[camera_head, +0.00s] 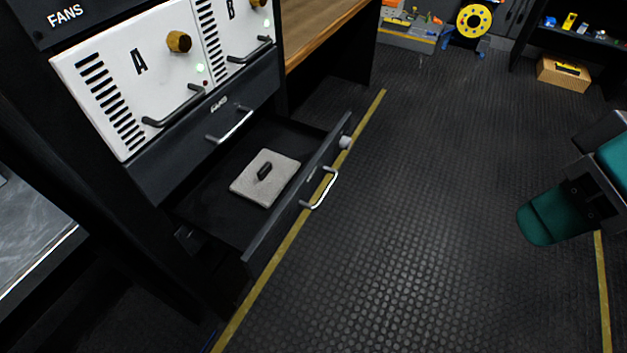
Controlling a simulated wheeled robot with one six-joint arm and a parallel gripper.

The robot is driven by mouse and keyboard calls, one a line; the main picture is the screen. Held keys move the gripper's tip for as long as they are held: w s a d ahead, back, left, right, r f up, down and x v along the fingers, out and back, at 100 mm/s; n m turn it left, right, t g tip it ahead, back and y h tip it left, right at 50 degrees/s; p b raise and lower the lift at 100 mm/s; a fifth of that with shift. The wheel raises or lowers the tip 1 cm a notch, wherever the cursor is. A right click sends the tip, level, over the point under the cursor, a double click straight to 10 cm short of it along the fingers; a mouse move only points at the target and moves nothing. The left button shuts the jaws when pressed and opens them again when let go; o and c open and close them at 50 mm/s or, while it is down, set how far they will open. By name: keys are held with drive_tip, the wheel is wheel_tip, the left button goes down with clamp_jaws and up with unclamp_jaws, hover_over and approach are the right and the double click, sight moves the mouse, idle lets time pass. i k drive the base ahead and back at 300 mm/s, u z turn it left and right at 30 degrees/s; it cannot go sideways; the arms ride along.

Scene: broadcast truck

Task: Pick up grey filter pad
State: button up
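The drawer is pulled out, with clear dark floor around the pad. The drawer front has a silver handle (322,190) and a round light knob (346,142).
White fan units A (120,95) and B (232,45) sit above a closed drawer (213,135). A wooden counter (320,30) stands behind them. The ribbed floor (400,220) right of the open drawer is clear. A cardboard box (563,74) stands far right.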

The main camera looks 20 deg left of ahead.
sight(264, 179)
drive_tip(key=k, duration=0.45)
drive_tip(key=u, duration=0.45)
drive_tip(key=i, duration=0.4)
drive_tip(key=u, duration=0.65)
drive_tip(key=k, duration=0.5)
drive_tip(key=u, duration=1.6)
drive_tip(key=i, duration=1.2)
drive_tip(key=z, duration=1.95)
